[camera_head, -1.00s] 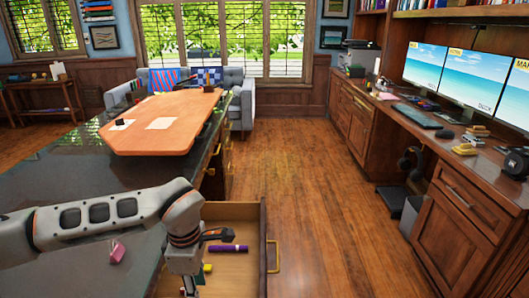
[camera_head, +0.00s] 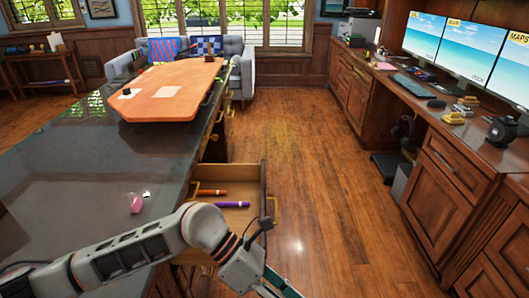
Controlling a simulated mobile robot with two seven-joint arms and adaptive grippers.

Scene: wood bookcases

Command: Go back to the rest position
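My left arm comes in from the lower left and reaches across the front of an open drawer (camera_head: 238,182). My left gripper (camera_head: 274,287) is at the bottom edge, right of the drawer and over the floor side. It is mostly cut off, so I cannot tell whether it is open or shut. My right gripper is not in view. In the drawer lie a purple marker (camera_head: 232,205) and an orange-red marker (camera_head: 210,192). The near part of the drawer is hidden by my arm.
The dark countertop (camera_head: 80,190) holds a pink object (camera_head: 135,203) and a small white item (camera_head: 147,194). An orange board (camera_head: 165,92) lies farther back. A cabinet desk (camera_head: 440,190) with several monitors lines the right. Wood floor (camera_head: 315,180) between is clear.

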